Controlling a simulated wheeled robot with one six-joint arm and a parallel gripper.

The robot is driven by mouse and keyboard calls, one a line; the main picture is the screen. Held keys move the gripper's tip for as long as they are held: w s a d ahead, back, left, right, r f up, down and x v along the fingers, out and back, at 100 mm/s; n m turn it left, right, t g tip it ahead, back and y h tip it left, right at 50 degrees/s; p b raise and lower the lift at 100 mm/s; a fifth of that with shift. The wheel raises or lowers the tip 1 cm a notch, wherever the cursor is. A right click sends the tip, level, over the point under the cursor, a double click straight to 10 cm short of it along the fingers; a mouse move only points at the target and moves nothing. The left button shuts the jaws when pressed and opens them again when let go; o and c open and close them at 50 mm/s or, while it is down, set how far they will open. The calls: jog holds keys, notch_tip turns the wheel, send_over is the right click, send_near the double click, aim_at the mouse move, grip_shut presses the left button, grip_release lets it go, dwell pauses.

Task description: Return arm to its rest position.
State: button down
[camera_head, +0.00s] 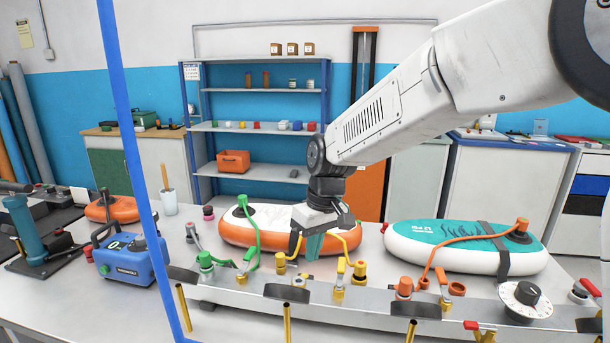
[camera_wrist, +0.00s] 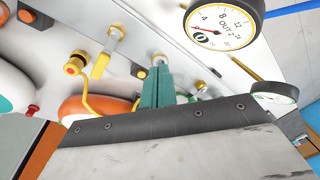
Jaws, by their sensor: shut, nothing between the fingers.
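My arm (camera_head: 390,105) reaches in from the upper right of the head view and bends down at the wrist. My gripper (camera_head: 311,247) points down with its teal fingers together and nothing between them. It is in front of the orange and white inflatable board (camera_head: 241,236), just behind the metal manifold rail (camera_head: 240,294). Whether the fingertips touch anything cannot be told. The wrist view shows the shut teal fingers (camera_wrist: 157,86) near yellow fittings, with a gauge marked OUT 2 (camera_wrist: 222,27) to their right.
A teal and white board (camera_head: 440,262) lies to the right. Hoses and valves, such as a green hose (camera_head: 252,236) and an orange hose (camera_head: 450,240), rise around the rail. A blue pump (camera_head: 131,262) stands at left, and a blue post (camera_head: 135,150) crosses the view. Shelves stand behind.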

jog(key=s+d+r+m, duration=0.1)
jog(key=s+d, duration=0.3)
jog(key=s+d+r+m, duration=0.1)
jog(key=s+d+r, duration=0.1)
jog(key=s+d, duration=0.3)
jog(key=s+d+r+m+h, duration=0.1)
jog(key=s+d, duration=0.3)
jog(key=d, duration=0.1)
jog(key=shift+s+d+r+m+g, duration=0.1)
jog(key=shift+s+r+m+g, duration=0.2)
jog(key=shift+s+r+m, duration=0.1)
jog(key=s+d+r+m+t, duration=0.1)
jog(key=s+d+m, duration=0.1)
jog(key=s+d, duration=0.3)
jog(key=s+d+m+t, duration=0.1)
jog(key=s+d+m, duration=0.1)
jog(key=s+d, duration=0.4)
jog(key=shift+s+r+h, duration=0.35)
jog(key=shift+s+h, duration=0.05)
jog(key=shift+s, duration=1.85)
